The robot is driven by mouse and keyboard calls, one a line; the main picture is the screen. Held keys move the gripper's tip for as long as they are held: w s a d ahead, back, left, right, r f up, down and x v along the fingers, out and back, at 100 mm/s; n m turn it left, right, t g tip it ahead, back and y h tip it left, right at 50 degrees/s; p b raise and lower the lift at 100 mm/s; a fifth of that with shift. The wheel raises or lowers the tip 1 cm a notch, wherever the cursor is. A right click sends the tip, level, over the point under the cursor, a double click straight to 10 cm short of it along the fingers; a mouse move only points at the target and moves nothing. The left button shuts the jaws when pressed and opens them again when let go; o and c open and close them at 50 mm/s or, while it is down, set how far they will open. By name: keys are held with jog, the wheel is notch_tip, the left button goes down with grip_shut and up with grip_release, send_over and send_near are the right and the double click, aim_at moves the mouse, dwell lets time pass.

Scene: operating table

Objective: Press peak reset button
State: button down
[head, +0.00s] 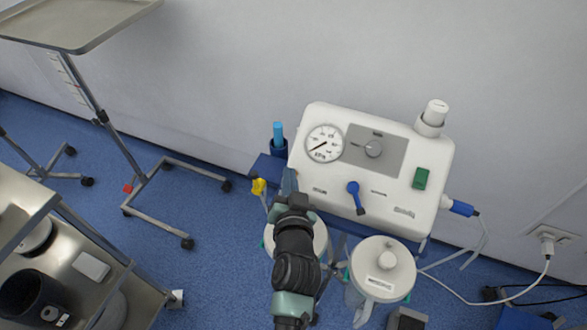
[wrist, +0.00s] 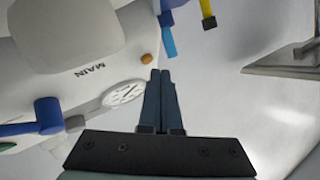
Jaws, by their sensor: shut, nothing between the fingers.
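In the wrist view, a small orange button (wrist: 147,59) sits on the unit's edge by the word MAIN, just left of my fingertips. No label on it is readable. The gauge (wrist: 124,93) shows left of my fingers. My gripper (head: 289,172) is shut and empty at the unit's left edge; its fingers also show in the wrist view (wrist: 160,76). I cannot tell whether they touch anything.
A lidded jar (head: 381,266) hangs below the unit; another is partly behind my arm. A blue tube (head: 279,135) and a yellow piece (head: 259,186) are left of the unit. A wheeled tray stand (head: 75,25) and a metal cart (head: 65,255) stand further left.

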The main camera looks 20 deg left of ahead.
jog(key=shift+r, duration=0.1)
jog(key=s+r+p, duration=0.1)
jog(key=r+p, duration=0.1)
jog(key=s+r+p, duration=0.2)
dwell(0.6)
dwell(0.6)
